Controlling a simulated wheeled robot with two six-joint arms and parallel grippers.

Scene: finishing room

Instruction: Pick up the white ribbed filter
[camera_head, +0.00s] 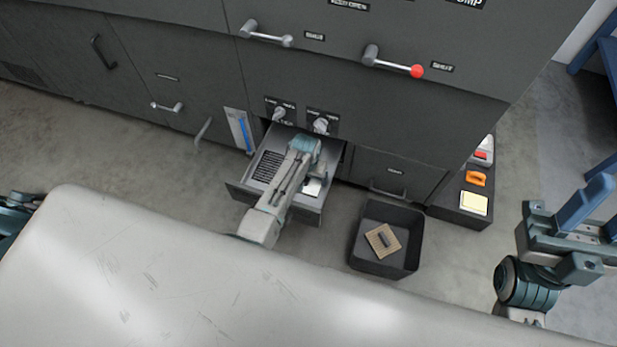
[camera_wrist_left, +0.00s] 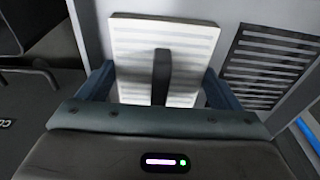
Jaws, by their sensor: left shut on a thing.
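The white ribbed filter (camera_wrist_left: 135,70) fills the top middle of the left wrist view, a pale slatted panel with a dark strap-like handle (camera_wrist_left: 161,75) down its middle. My left gripper (camera_wrist_left: 158,88) has its blue fingers at the panel's two side edges and is shut on it. In the head view my left arm reaches into the open drawer (camera_head: 240,193) and hides most of the gripper. A small white part of the filter (camera_head: 312,188) shows beside the arm. My right gripper (camera_head: 598,212) is at the right edge, away from the cabinet, its finger gap unclear.
A dark slotted panel (camera_head: 268,166) lies at the drawer's left side. A dark open bin (camera_head: 408,262) on the floor holds a tan filter (camera_head: 383,240). Knobs (camera_head: 320,125) stick out above the drawer.

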